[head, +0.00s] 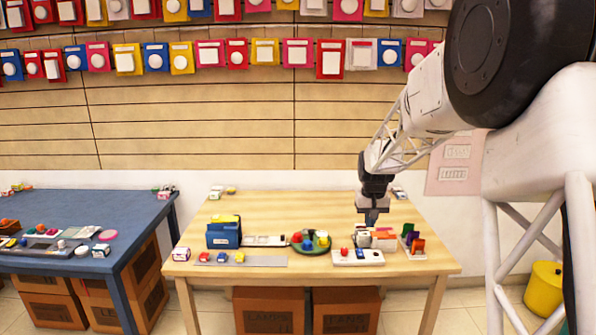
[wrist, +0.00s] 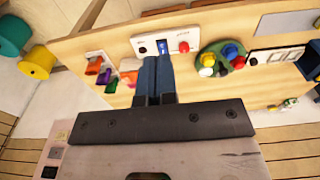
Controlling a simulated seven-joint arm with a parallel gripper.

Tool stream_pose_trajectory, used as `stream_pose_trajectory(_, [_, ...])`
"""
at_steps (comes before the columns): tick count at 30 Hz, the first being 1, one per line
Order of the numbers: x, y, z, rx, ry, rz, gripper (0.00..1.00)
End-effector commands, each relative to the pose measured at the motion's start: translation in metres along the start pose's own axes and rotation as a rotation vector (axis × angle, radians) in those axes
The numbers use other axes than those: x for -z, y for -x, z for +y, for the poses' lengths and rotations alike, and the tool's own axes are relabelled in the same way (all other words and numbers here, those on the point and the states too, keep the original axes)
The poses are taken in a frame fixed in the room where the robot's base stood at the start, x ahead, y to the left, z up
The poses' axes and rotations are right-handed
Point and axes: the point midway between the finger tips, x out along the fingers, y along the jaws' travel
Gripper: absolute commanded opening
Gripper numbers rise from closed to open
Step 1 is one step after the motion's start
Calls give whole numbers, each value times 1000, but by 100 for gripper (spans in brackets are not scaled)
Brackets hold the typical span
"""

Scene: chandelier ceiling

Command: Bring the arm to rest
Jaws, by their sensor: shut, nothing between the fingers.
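My gripper (head: 371,217) hangs from my arm above the right part of the wooden table (head: 300,205), pointing down. In the wrist view its two blue-grey fingers (wrist: 157,75) lie side by side, shut and empty. They overlap the view of a white panel (wrist: 190,41) with a blue and a red piece on it. In the head view that panel (head: 357,257) lies at the table's front edge, in front of the gripper. White and orange blocks (head: 380,240) stand just below the gripper; whether the fingertips touch them I cannot tell.
A green round tray (head: 325,248) with coloured pieces, a blue box (head: 223,233) and a rack of coloured pieces (head: 412,240) stand on the table. A blue table (head: 80,215) is at left, a yellow bin (head: 543,288) at right. The table's back middle is clear.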

Motion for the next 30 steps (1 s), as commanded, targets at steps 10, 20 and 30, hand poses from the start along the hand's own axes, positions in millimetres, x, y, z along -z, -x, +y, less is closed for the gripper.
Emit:
stream_pose_trajectory(10, [-81, 54, -8, -2, -3, 31, 0])
stream_pose_trajectory(20, [-162, 90, -15, -3, -6, 59, 0])
stream_pose_trajectory(30, [-248, 113, -21, -4, -7, 88, 0])
